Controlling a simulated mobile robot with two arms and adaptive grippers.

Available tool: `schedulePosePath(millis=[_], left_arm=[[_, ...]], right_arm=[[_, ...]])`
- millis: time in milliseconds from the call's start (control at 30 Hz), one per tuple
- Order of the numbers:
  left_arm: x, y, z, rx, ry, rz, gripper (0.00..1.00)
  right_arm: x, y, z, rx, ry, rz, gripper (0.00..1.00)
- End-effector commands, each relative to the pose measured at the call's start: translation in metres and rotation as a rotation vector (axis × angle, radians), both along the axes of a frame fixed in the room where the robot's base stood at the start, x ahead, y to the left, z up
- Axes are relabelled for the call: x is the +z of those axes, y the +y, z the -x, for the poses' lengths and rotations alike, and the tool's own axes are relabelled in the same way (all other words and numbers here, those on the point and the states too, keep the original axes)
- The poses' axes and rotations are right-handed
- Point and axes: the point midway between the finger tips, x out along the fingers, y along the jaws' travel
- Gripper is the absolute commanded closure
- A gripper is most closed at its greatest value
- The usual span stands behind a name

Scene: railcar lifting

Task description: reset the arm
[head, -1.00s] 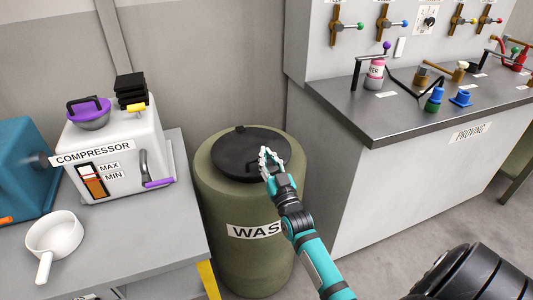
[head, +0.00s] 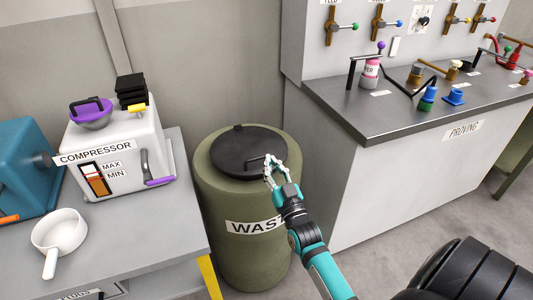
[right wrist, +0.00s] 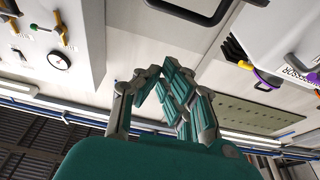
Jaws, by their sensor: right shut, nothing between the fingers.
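My right gripper (head: 271,163) is in front of the green waste drum (head: 225,190) in the head view, over the right part of its dark lid (head: 238,160). Its fingers are closed and hold nothing. Whether it touches the lid's handle cannot be told. The right wrist view shows the same gripper (right wrist: 165,75) with its fingers drawn together and empty, and a dark handle bar in front of it. My left gripper is not in view.
Left of the drum, a grey table (head: 150,240) carries the white compressor (head: 115,155) and a white pan (head: 60,231). At the right stands the proving bench (head: 400,125) with valves and bottles on top.

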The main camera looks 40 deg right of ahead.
Motion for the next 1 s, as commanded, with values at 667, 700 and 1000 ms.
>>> schedulePosePath(millis=[667,700,1000], left_arm=[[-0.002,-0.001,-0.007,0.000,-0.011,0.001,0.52],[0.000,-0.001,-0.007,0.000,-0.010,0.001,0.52],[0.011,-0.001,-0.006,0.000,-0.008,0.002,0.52]], right_arm=[[-0.047,0.016,0.032,0.016,0.084,-0.015,1.00],[-0.067,0.020,0.031,0.028,0.131,-0.023,1.00],[-0.274,0.077,0.078,0.137,0.653,-0.080,1.00]])
